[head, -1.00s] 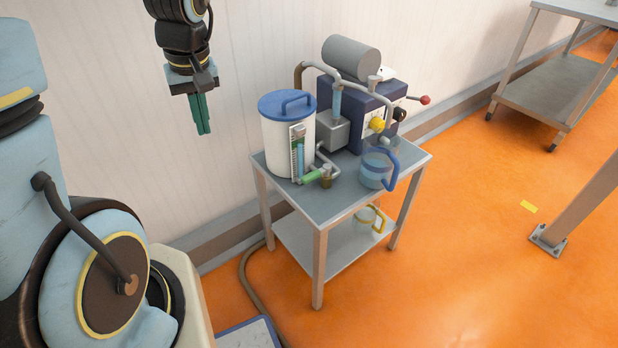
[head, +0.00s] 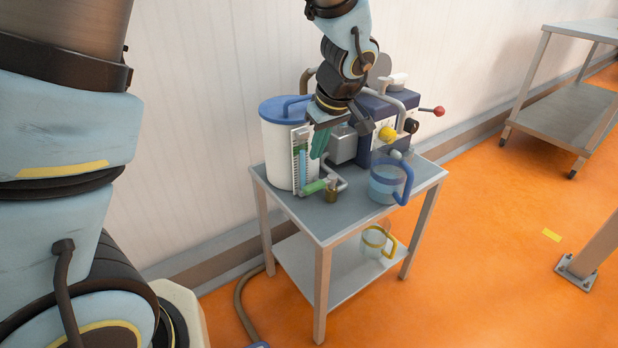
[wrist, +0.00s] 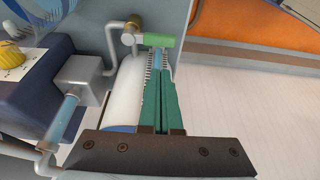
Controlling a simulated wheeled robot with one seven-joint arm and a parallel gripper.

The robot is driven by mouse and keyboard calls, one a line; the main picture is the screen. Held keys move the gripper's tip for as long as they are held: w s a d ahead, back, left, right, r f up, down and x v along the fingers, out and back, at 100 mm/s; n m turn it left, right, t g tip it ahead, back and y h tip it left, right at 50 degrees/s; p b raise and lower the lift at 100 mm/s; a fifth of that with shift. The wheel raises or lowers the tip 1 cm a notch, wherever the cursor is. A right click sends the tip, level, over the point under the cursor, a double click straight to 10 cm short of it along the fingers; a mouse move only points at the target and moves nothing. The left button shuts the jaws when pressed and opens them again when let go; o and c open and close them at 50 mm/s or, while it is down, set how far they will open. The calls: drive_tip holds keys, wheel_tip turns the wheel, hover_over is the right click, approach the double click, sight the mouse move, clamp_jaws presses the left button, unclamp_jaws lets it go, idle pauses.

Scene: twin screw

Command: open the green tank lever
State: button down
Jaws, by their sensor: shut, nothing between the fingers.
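The green lever (head: 314,187) is a short green handle on the brass valve (head: 331,193) at the foot of the white tank (head: 278,152). It lies sideways in front of the tank's gauge. In the wrist view the green lever (wrist: 159,40) sits just beyond my fingertips, with the brass valve (wrist: 128,38) at its left end. My gripper (head: 317,157) has green fingers pointing down, shut and empty, above the lever in the picture. In the wrist view my gripper (wrist: 161,78) shows its fingers close together, seemingly apart from the lever.
The tank stands on a grey table (head: 300,210) beside a dark blue machine with a yellow knob (head: 387,134) and a red-ended handle (head: 438,111). A blue-handled jug (head: 384,186) stands at the right. A yellow-handled jug (head: 374,240) is on the lower shelf.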

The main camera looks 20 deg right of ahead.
sight(320, 187)
drive_tip(key=x, duration=1)
drive_tip(key=shift+b, duration=0.35)
